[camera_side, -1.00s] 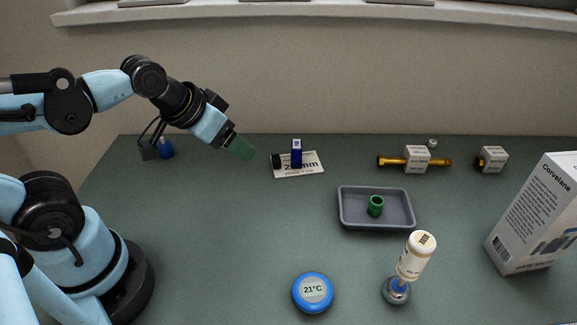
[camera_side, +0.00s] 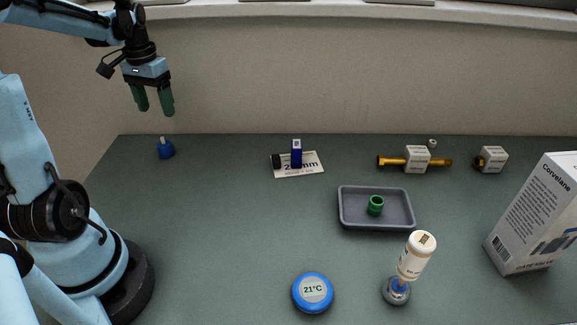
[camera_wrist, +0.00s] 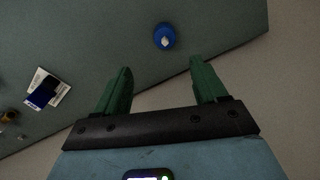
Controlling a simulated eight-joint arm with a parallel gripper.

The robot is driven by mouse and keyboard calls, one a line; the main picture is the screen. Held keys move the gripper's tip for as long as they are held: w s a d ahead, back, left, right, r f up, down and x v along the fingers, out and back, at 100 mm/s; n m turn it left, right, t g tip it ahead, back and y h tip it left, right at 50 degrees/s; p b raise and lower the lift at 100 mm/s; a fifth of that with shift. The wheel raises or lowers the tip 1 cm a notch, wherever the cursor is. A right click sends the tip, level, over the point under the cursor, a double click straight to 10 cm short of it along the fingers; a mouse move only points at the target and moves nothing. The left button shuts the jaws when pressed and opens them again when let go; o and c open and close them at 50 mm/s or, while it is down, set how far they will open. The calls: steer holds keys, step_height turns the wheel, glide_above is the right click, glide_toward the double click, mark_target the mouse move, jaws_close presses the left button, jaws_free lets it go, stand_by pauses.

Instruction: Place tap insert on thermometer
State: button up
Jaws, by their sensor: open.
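The thermometer (camera_side: 313,293) is a round blue disc with a grey face reading 21°C, lying flat at the front middle of the table. A small blue piece with a pale stem on top, which looks like the tap insert (camera_side: 166,149), stands at the back left. It also shows in the wrist view (camera_wrist: 164,36), just beyond and between the fingertips. My gripper (camera_side: 154,110) is open and empty, pointing down in the air above the back left, apart from the insert. Its green fingers (camera_wrist: 160,68) are spread in the wrist view.
A grey tray (camera_side: 345,222) holds a green ring (camera_side: 376,205). A white bottle (camera_side: 416,256) leans on a metal-and-blue base (camera_side: 396,291). A carton (camera_side: 535,215) stands right. A label card (camera_side: 311,169) and brass fittings (camera_side: 418,159) lie at the back. The left middle is clear.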

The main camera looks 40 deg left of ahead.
mark_target(164, 143)
step_height(164, 143, down, 7)
steer(key=shift+s+a, duration=0.1)
steer(key=shift+a, duration=0.05)
steer(key=f, duration=0.3)
steer(key=shift+s+a+f, duration=0.15)
steer(key=shift+a+f, duration=0.15)
steer(key=shift+f, duration=0.8)
steer(key=c, duration=1.2)
steer(key=shift+r, duration=0.2)
